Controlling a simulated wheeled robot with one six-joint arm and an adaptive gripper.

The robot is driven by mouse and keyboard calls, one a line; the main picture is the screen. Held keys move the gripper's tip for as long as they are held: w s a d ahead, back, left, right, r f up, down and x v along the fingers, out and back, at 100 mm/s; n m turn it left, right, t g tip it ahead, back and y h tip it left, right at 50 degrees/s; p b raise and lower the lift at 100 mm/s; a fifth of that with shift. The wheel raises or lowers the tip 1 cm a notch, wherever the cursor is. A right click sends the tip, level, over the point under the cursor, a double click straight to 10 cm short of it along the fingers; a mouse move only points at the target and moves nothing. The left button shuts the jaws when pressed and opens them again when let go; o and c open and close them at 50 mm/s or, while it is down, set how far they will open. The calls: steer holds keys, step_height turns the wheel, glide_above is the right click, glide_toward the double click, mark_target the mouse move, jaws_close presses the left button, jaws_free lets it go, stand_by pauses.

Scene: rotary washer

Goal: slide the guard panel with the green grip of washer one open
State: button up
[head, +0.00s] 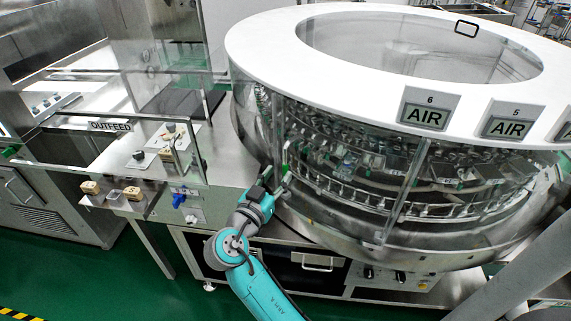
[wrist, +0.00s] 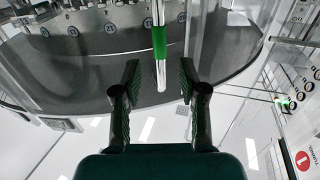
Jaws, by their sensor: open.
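The round washer (head: 255,45) has a white top ring and clear curved guard panels around its side. The green grip (wrist: 159,42) is a sleeve on an upright metal bar (wrist: 161,75) at the guard. It shows as a small green spot in the head view (head: 285,170), partly hidden by my gripper. My gripper (wrist: 159,82) is open, with one finger on each side of the bar's line. The green sleeve is a little beyond the fingertips. No finger visibly touches the bar. I cannot tell which glass edge the bar belongs to.
A steel outfeed table (head: 225,195) with a clear cover and a blue knob (head: 178,200) is left of my gripper. Several AIR labels (head: 425,112) are on the ring. Green floor (head: 100,285) is open at front left.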

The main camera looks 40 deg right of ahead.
mark_target(284, 166)
steer(key=x, duration=0.5)
steer(key=shift+w+d, duration=0.15)
steer(key=shift+d, duration=0.15)
jaws_close()
